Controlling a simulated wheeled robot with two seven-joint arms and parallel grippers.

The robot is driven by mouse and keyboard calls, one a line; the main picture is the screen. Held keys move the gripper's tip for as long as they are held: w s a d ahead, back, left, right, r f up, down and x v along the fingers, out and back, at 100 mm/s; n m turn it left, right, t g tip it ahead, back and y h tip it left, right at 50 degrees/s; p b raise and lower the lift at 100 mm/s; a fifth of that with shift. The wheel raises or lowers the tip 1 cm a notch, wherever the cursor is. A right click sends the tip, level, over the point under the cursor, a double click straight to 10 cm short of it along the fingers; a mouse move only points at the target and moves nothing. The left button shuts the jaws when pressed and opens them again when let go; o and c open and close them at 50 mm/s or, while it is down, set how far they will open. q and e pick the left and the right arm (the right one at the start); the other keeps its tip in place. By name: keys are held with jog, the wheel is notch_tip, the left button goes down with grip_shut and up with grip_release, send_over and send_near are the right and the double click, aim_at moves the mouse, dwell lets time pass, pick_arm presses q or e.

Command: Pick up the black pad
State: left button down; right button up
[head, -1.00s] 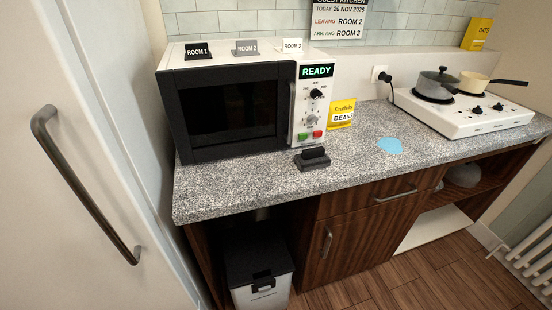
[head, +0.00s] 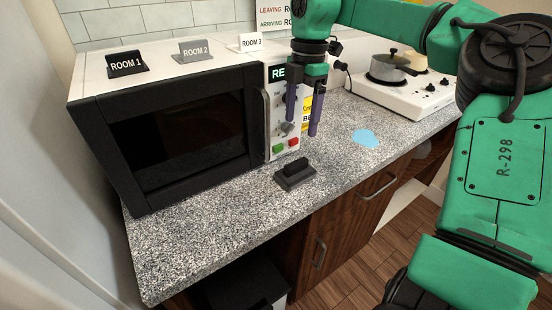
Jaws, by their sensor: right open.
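The black pad (head: 295,175) is a small dark block with a raised grip on top. It sits on the speckled grey counter (head: 215,222), in front of the right end of the microwave. My right gripper (head: 302,128) hangs above and behind the pad in the picture, in front of the microwave's control panel. Its two purple-grey fingers point down, apart, with nothing between them. It does not touch the pad. My left gripper is not in view.
The microwave (head: 180,125) stands at the left, with ROOM 1 (head: 126,64), ROOM 2 (head: 194,50) and ROOM 3 (head: 250,41) signs on top. A blue patch (head: 365,138) lies right of the pad. A hob (head: 405,98) with pots is farther right.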

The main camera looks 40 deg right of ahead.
jog(key=r, duration=0.1)
send_over(297, 162)
jog(key=shift+h, duration=0.3)
jog(key=f, duration=0.6)
jog(key=shift+s+a+f, duration=0.1)
jog(key=shift+s+f, duration=0.1)
jog(key=f, duration=0.2)
jog(key=f+p, duration=0.1)
jog(key=shift+w+f, duration=0.2)
jog(key=shift+f, duration=0.2)
notch_tip(297, 162, down, 4)
jog(key=shift+f+p, duration=0.25)
jog(key=shift+p, duration=0.15)
jog(key=shift+f, duration=0.2)
jog(key=shift+c, duration=0.9)
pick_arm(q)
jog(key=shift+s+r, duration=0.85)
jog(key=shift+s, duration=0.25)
pick_arm(e)
jog(key=shift+r, duration=0.1)
jog(key=c, duration=0.8)
